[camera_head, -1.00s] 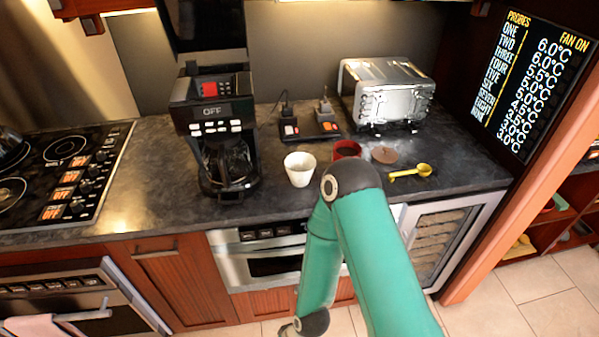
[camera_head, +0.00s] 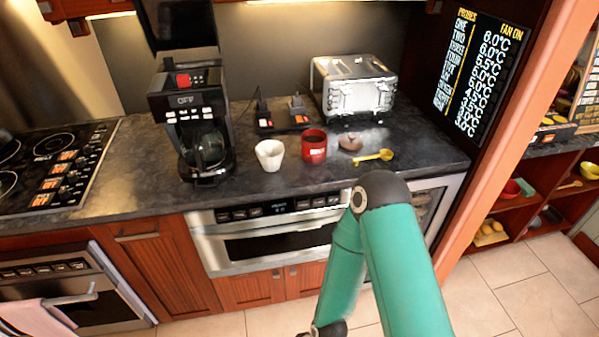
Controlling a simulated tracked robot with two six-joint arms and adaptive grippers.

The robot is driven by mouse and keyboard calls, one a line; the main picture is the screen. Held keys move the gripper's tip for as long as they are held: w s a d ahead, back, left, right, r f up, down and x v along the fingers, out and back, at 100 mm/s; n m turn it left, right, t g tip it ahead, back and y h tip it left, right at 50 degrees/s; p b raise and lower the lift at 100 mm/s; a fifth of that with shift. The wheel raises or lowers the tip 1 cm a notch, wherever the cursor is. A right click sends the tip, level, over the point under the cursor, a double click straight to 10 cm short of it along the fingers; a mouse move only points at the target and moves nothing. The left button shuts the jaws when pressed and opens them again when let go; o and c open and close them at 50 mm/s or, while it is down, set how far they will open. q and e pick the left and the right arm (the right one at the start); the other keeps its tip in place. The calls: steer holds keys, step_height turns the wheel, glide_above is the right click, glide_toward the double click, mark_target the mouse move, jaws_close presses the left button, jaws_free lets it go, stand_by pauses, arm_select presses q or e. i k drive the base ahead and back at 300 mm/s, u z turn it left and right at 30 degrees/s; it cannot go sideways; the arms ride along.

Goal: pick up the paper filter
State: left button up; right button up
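The paper filter (camera_head: 270,155) looks like a small white cup with a ridged wall. It stands on the dark countertop, right of the black coffee maker (camera_head: 196,120) and left of a red canister (camera_head: 314,146). Nothing touches it from my side. My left arm and gripper are not in view.
A brown lid (camera_head: 351,142) and a yellow scoop (camera_head: 373,157) lie right of the canister. A silver toaster (camera_head: 353,84) stands behind. The counter in front of the filter is clear. A microwave drawer (camera_head: 265,238) sits below, shut.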

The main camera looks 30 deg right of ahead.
mark_target(270, 153)
steer(key=z, duration=0.4)
steer(key=k, duration=0.9)
steer(key=z, duration=0.8)
steer(key=i, duration=1.9)
steer(key=u, duration=0.2)
